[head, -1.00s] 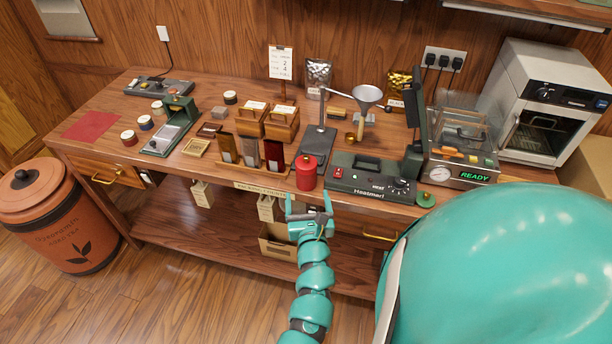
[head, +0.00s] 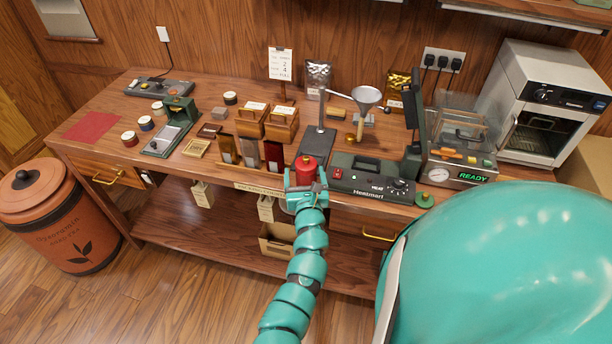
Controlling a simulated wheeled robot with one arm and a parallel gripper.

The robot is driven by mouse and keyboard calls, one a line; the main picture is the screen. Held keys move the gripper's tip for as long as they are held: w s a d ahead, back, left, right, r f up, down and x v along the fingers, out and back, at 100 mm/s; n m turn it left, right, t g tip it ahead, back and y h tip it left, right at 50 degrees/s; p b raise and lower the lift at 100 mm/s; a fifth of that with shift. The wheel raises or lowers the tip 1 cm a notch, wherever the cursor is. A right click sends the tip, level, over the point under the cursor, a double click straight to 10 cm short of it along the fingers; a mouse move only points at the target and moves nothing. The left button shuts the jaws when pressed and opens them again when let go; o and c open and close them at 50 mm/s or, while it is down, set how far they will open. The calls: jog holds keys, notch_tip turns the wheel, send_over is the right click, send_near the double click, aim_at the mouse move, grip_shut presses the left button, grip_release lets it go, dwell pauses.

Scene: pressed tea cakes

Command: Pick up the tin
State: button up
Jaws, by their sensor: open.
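The red tin (head: 306,168) stands upright at the front edge of the wooden table (head: 225,182). My gripper (head: 306,182) is at the tin, with one finger on its left side and one on its right. The jaws are open around it. I cannot tell whether either finger touches the tin. The lower part of the tin is hidden by my gripper.
The green heat sealer (head: 372,180) stands close to the right of the tin. A rack of pouches (head: 273,156) is close to the left. A grey stand with a funnel (head: 367,97) is behind. A small green round object (head: 425,200) lies at the front right edge.

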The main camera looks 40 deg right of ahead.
aim_at(306, 164)
jog(key=shift+d+p+x, duration=0.15)
jog(key=shift+p+x, duration=0.35)
jog(key=shift+x, duration=0.7)
jog(key=shift+d+p+x, duration=0.15)
jog(key=shift+p+x, duration=0.3)
jog(key=shift+x, duration=0.7)
jog(key=shift+d+f, duration=0.1)
jog(key=shift+d, duration=0.05)
jog(key=c, duration=1.1)
jog(key=shift+r, duration=0.25)
